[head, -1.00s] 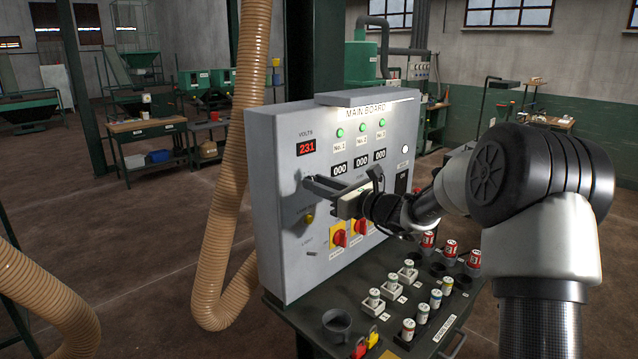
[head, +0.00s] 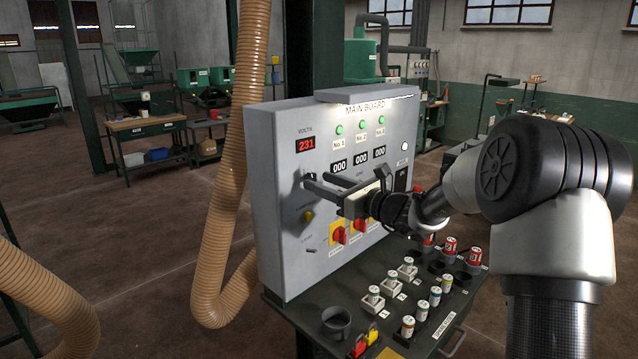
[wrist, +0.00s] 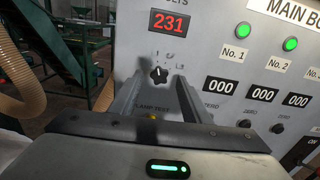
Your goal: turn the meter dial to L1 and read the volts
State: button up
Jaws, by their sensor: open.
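The meter dial (wrist: 159,74) is a small black knob on the grey main board (head: 262,200), below the volts display. Its pale pointer mark points roughly up, slightly left; the labels around it are too small to read surely. The red volts display (wrist: 171,22) reads 231, and it also reads 231 in the head view (head: 305,145). My gripper (wrist: 160,80) is open, with one finger on each side of the dial in the wrist view. I cannot tell whether it touches. In the head view my gripper (head: 316,182) is close to the board face and the dial is hidden.
A yellow lamp-test button (head: 309,216) and red-yellow rotary switches (head: 339,235) sit below my gripper. Several fuses and red plugs stand on the dark shelf (head: 300,312) in front. A tan hose (head: 222,215) hangs left of the board.

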jog(key=b+v, duration=0.2)
jog(key=v, duration=1.3)
jog(key=shift+s+d, duration=0.2)
jog(key=shift+s, duration=0.05)
jog(key=shift+a, duration=0.1)
